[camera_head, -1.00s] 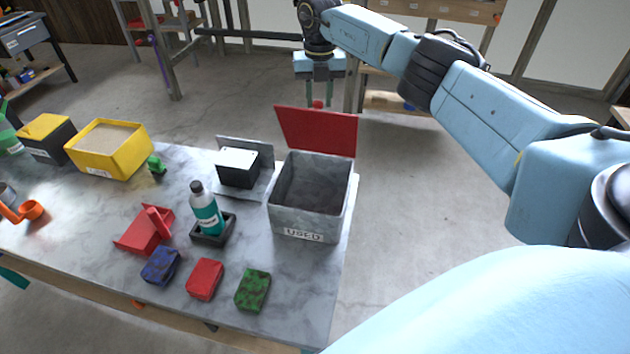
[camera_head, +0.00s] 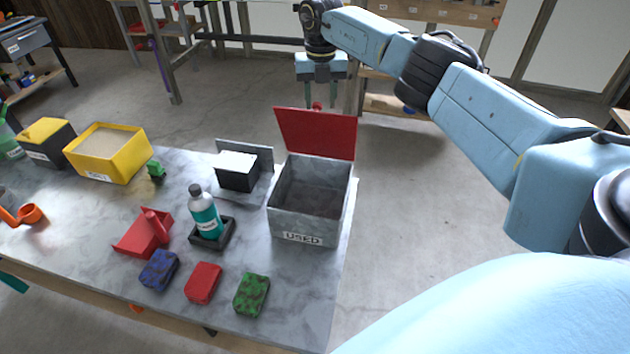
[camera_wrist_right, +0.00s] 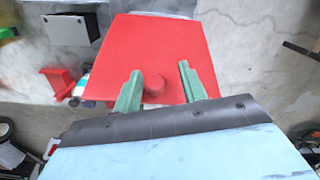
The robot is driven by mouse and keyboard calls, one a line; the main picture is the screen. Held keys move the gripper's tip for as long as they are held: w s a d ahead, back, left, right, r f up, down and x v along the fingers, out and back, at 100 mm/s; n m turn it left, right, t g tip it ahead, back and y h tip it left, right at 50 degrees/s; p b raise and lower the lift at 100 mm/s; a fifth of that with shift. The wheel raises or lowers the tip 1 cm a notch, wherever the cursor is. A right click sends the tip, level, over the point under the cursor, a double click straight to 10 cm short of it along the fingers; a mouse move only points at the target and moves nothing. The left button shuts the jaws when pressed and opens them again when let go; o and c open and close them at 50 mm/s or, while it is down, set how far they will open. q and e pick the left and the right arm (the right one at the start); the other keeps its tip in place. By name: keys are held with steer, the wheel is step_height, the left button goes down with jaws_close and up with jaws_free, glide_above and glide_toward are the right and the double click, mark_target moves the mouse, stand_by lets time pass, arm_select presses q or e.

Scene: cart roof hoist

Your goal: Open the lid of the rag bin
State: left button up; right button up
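The rag bin (camera_head: 300,222) is a grey marbled box labelled "USED" at the right end of the table. Its red lid (camera_head: 315,133) stands up at the bin's far edge, and the bin's inside shows open and empty-looking. A red knob (camera_head: 317,106) sits on the lid. My right gripper (camera_head: 320,103) is behind the lid, its fingers apart on either side of the knob. In the right wrist view the green fingers (camera_wrist_right: 158,88) are spread around the knob (camera_wrist_right: 155,84), with gaps visible. My left gripper is not in view.
On the table (camera_head: 90,225) are a teal bottle (camera_head: 205,212) in a black holder, a red tray (camera_head: 143,235), blue, red and green blocks, a black-and-white box (camera_head: 238,170) and a yellow bin (camera_head: 108,155). Clear floor lies right of the table.

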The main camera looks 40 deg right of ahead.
step_height(320, 180, up, 8)
steer(key=p, duration=0.7)
stand_by(0.3)
